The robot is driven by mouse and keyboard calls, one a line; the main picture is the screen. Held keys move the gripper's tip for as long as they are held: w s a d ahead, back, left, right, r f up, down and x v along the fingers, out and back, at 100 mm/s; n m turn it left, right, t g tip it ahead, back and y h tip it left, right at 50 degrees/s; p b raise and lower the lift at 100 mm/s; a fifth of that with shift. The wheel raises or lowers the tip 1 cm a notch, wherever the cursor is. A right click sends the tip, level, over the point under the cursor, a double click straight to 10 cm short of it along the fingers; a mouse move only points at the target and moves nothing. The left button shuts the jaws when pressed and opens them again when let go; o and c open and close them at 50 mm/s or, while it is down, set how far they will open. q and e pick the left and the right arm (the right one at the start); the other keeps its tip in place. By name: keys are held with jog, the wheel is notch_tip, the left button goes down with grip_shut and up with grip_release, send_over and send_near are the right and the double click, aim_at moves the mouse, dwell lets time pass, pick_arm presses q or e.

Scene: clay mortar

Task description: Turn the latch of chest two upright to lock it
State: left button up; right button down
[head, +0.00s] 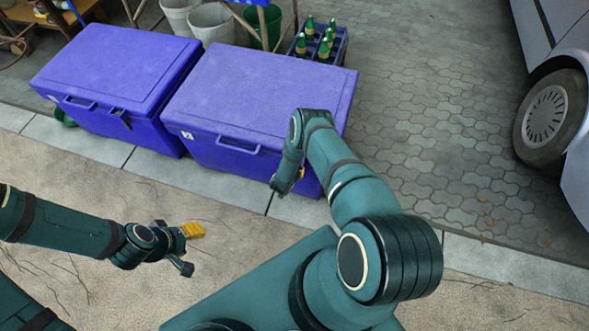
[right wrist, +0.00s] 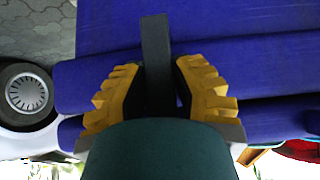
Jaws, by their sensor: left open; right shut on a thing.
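Two blue chests with closed lids stand side by side in the head view, a left chest (head: 110,75) and a right chest (head: 255,90). Their small white labels are too small to read. My right gripper (right wrist: 160,92) is at the front of the right chest and shut on a dark bar-shaped latch (right wrist: 157,45). The latch runs along the picture's vertical in the right wrist view; part of it is hidden between the yellow fingers. In the head view my right arm hides this latch. My left gripper (head: 186,243) is open and empty above the sandy ground, away from the chests.
A crate of green bottles (head: 318,48) stands behind the right chest, and grey buckets (head: 208,22) stand behind the chests. A car wheel (head: 552,115) is at the far right. The paving between the right chest and the car is clear.

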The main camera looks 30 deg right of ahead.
jog(key=c, duration=0.7)
grip_release()
jog(key=shift+c, duration=0.2)
jog(key=v, duration=1.2)
jog(key=shift+w, duration=0.1)
